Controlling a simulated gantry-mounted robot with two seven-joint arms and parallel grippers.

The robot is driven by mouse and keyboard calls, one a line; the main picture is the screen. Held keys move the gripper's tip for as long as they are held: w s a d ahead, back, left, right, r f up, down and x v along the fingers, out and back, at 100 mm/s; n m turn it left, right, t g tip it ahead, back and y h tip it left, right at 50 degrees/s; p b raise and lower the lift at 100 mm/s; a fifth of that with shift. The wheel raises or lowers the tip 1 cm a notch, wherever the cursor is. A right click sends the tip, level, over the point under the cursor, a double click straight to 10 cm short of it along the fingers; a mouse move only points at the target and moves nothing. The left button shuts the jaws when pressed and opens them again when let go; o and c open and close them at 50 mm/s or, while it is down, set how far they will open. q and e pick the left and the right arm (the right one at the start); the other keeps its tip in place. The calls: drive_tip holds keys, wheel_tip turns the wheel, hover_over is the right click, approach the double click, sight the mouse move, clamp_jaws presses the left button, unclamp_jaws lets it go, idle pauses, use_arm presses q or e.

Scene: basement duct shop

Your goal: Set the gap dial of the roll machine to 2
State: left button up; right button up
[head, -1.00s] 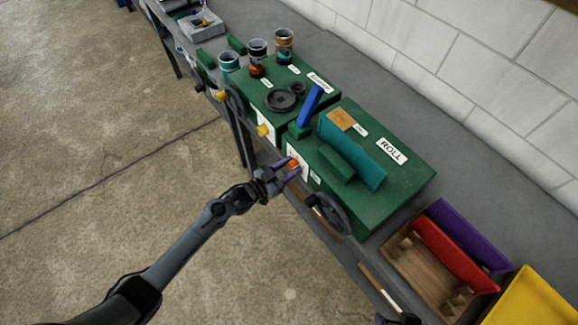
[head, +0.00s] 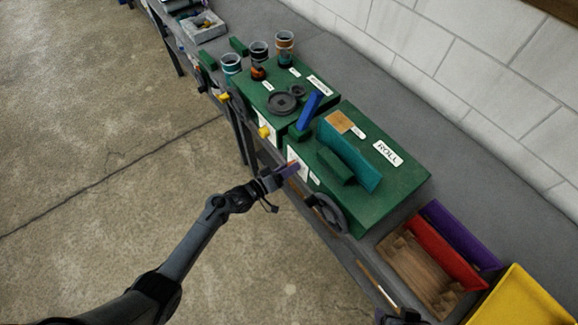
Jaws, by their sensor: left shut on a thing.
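The green roll machine (head: 395,185) stands on the bench, with a white ROLL label on top and a dark handwheel (head: 327,213) on its front. The gap dial is on the white plate (head: 303,166) at the left of that front face. My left gripper (head: 290,169) is at this plate, shut on the dial. Its purple fingertips and wrist hide the dial, so its pointer and setting cannot be read. A dark part of my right gripper (head: 400,318) shows at the bottom edge; its jaws cannot be made out.
A second green machine (head: 290,90) with several cans on it stands to the left, with a yellow knob (head: 264,132) on its front. A wooden rack (head: 418,270) with red and purple pieces and a yellow bin (head: 520,300) are at the right. The floor in front is clear.

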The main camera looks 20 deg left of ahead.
use_arm(q)
drive_tip(key=n+p, duration=0.2)
drive_tip(key=n, duration=0.8)
drive_tip(key=shift+n+p, duration=0.4)
drive_tip(key=shift+f, duration=0.1)
drive_tip(key=o, duration=1.1)
drive_tip(key=shift+c, duration=0.2)
drive_tip(key=shift+a, duration=0.1)
drive_tip(key=p+v, duration=0.1)
drive_tip(key=v, duration=0.9)
drive_tip(key=shift+s+a, duration=0.25)
